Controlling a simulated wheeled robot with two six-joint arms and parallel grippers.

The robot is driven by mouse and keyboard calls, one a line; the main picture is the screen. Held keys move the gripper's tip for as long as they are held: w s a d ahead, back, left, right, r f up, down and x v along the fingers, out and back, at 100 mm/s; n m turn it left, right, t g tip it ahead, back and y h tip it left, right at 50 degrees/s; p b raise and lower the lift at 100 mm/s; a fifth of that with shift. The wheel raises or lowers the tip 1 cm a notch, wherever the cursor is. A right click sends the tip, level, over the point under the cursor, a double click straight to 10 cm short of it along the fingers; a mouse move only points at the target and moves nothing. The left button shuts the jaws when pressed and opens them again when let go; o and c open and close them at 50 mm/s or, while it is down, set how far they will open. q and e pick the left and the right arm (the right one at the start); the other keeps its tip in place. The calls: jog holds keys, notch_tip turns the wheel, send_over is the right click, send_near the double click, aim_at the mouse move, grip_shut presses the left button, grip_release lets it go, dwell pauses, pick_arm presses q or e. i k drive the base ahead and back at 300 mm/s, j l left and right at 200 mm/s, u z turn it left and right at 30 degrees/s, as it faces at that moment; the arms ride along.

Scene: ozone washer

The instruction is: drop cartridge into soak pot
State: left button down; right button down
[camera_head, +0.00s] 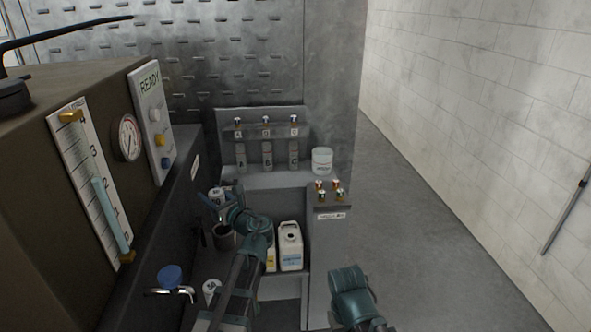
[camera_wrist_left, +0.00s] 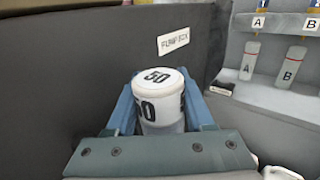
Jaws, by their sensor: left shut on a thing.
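My left gripper (camera_head: 214,197) is shut on a white cartridge (camera_wrist_left: 160,97) marked 50. The cartridge stands roughly upright between the two blue fingers in the left wrist view, and its white top (camera_head: 217,193) shows in the head view. A dark grey pot (camera_head: 225,240), which looks like the soak pot, stands below and a little nearer than the gripper, partly behind my left arm. The cartridge is apart from it. Only a teal part of my right arm shows at the bottom of the head view; its fingers do not show.
A large brown machine with a gauge (camera_head: 127,138) fills the left. A blue-knobbed tap (camera_head: 170,277) and a white labelled container (camera_head: 211,290) are in front. A white jug (camera_head: 290,247) stands right of my left arm. A rack of bottles (camera_head: 266,155) and a white tub (camera_head: 321,161) are behind.

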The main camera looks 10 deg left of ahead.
aim_at(324, 168)
jog(key=i+l, duration=0.1)
jog(key=l, duration=0.3)
jog(key=i+l, duration=0.1)
jog(key=l, duration=0.3)
jog(key=i+l, duration=0.1)
jog(key=l, duration=0.3)
jog(key=i+l, duration=0.25)
jog(key=i, duration=0.15)
jog(key=i+l, duration=0.2)
jog(key=i, duration=0.15)
jog(key=i+l, duration=0.25)
jog(key=i, duration=0.15)
